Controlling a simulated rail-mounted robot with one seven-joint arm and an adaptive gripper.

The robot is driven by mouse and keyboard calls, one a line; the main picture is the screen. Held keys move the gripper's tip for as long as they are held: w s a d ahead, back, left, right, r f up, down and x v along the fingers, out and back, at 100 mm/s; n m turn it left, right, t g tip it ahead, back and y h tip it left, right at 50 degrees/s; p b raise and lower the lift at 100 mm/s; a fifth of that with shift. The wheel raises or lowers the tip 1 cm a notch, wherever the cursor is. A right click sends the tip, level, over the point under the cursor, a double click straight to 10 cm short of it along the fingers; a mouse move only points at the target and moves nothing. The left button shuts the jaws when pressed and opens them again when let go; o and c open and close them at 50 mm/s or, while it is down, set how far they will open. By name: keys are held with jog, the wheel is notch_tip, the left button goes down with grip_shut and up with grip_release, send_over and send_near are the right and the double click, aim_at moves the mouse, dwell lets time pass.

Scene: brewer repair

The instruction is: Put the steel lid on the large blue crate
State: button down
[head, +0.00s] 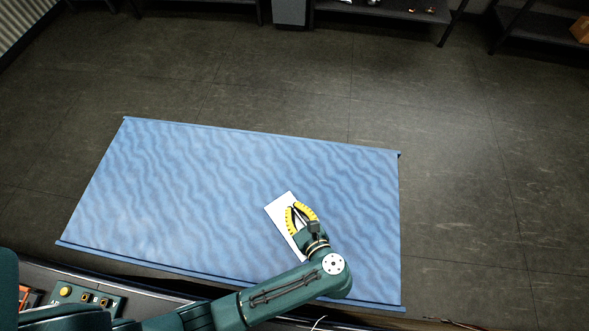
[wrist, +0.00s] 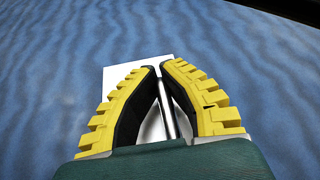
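A flat, pale rectangular plate (head: 282,206), which looks like the steel lid, is over the blue surface, right of its middle; I cannot tell whether it touches. It also shows in the wrist view (wrist: 125,72), partly hidden by the fingers. My gripper (head: 299,205) is above the plate. In the wrist view its yellow-ridged fingertips (wrist: 162,67) are close together, with a thin silver bar (wrist: 167,108) between them, seemingly the lid's handle. No separate large blue crate can be made out.
A wide blue, wavy-patterned surface (head: 200,190) with thin raised edges fills the middle; the rest of it is bare. Dark floor (head: 470,190) surrounds it. A control box with buttons (head: 85,297) is at the lower left. Dark shelves (head: 390,12) stand at the back.

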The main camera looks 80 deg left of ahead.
jog(key=shift+f, duration=0.1)
jog(key=c, duration=1.2)
grip_release()
jog(key=shift+c, duration=0.2)
